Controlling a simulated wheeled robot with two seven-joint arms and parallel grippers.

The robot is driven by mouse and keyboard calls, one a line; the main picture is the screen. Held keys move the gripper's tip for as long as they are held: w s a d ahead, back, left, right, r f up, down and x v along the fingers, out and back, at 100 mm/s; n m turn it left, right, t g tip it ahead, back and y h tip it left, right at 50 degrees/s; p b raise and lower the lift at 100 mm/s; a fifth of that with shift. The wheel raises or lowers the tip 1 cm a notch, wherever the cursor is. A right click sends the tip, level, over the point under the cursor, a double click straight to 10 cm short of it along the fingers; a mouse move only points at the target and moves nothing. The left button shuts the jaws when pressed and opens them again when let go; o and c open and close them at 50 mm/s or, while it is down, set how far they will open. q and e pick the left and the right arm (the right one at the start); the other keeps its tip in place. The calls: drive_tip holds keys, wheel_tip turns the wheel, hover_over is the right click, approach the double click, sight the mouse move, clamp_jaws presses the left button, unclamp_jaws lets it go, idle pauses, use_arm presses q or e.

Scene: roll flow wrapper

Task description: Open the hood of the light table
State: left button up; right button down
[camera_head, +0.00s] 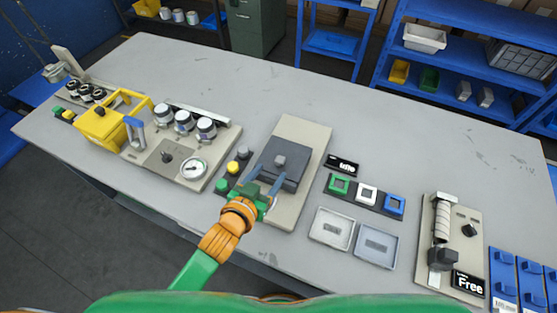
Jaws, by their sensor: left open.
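A dark grey hood (291,152) with a small raised knob (280,160) lies flat and shut on a beige base plate (308,130) in the middle of the table; I take this to be the light table. My left gripper (267,178) is over the near edge of the hood, its two blue-grey fingers spread apart and pointing toward the knob. The fingers hold nothing, and I cannot tell whether they touch the hood. My right gripper is not in view.
Round buttons (233,167) stand left of the hood. A panel with a gauge (194,168) and a yellow frame (100,122) is further left. Coloured square frames (367,194) and two trays (332,228) lie right, then a roll unit (442,218) and blue bins (503,278). The table's far side is clear.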

sight(279, 161)
use_arm(q)
drive_tip(key=x, duration=0.6)
drive_tip(key=shift+w+d+f, duration=0.1)
drive_tip(key=shift+w+f, duration=0.05)
drive_tip(key=shift+w, duration=0.2)
drive_tip(key=c, duration=0.4)
clamp_jaws()
idle(0.6)
drive_tip(key=shift+b, duration=0.35)
